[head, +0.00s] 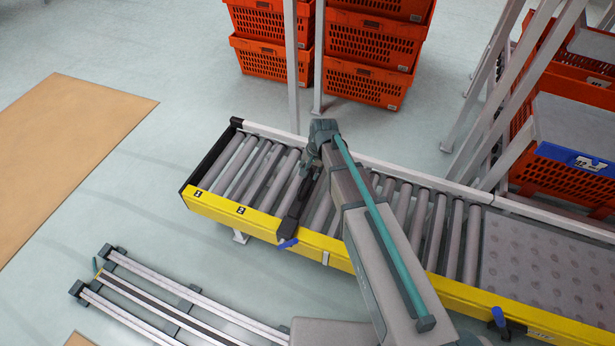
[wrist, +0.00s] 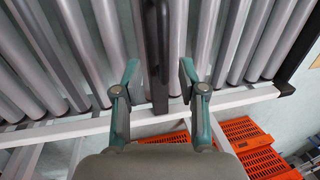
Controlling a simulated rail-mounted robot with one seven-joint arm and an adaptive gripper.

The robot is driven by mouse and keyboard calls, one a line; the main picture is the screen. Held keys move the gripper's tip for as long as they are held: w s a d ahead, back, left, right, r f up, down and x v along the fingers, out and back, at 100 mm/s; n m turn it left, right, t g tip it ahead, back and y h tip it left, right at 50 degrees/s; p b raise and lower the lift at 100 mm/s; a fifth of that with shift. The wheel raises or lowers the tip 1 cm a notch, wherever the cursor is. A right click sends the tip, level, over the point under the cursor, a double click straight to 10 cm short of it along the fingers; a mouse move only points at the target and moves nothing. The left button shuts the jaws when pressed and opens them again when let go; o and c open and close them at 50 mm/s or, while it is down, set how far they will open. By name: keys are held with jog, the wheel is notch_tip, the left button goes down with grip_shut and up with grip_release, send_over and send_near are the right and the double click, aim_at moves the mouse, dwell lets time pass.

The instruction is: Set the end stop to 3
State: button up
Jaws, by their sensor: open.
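The end stop (head: 291,216) is a dark bar lying across the roller conveyor, with a blue lever (head: 287,244) at its yellow-rail end. It sits to the right of two small number labels (head: 240,210) on the yellow rail; their digits are too small to read surely. In the wrist view the dark bar (wrist: 159,96) with a raised black handle (wrist: 164,40) runs between my fingers. My gripper (wrist: 160,76) is open, one finger on each side of the bar, with gaps visible. In the head view my gripper (head: 312,160) is over the bar's far part, partly hidden by my arm.
The conveyor's yellow rail (head: 345,260) runs along the near side, and a black plate (head: 208,158) closes its left end. Rollers left of the stop are bare. Stacked orange totes (head: 370,85) stand behind. A white frame (head: 520,90) rises at the right.

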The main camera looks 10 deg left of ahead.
notch_tip(320, 180, up, 6)
jog(key=d, duration=0.1)
jog(key=shift+s+d+r, duration=0.15)
jog(key=shift+s+r, duration=0.05)
jog(key=shift+r, duration=0.05)
dwell(0.4)
jog(key=s+d+f+n+g+h+p, duration=0.1)
jog(key=s+d+f+n+p, duration=0.1)
jog(key=s+d+f, duration=0.65)
jog(key=s+d+f+n+g+h+p, duration=0.1)
jog(key=s+d+f+n+g+p, duration=0.3)
jog(key=s, duration=0.7)
jog(key=s+d+f+m+p, duration=0.1)
jog(key=s+d, duration=0.2)
jog(key=s, duration=0.5)
jog(key=s+d+f+m+g+p, duration=0.1)
jog(key=s+d+p, duration=0.1)
jog(key=s, duration=0.7)
jog(key=s+d+f+g+p, duration=0.1)
jog(key=s+d, duration=0.3)
jog(key=s, duration=0.4)
jog(key=shift+s+d+f+m, duration=0.2)
jog(key=shift+s+d+m, duration=0.05)
jog(key=shift+d+m, duration=0.15)
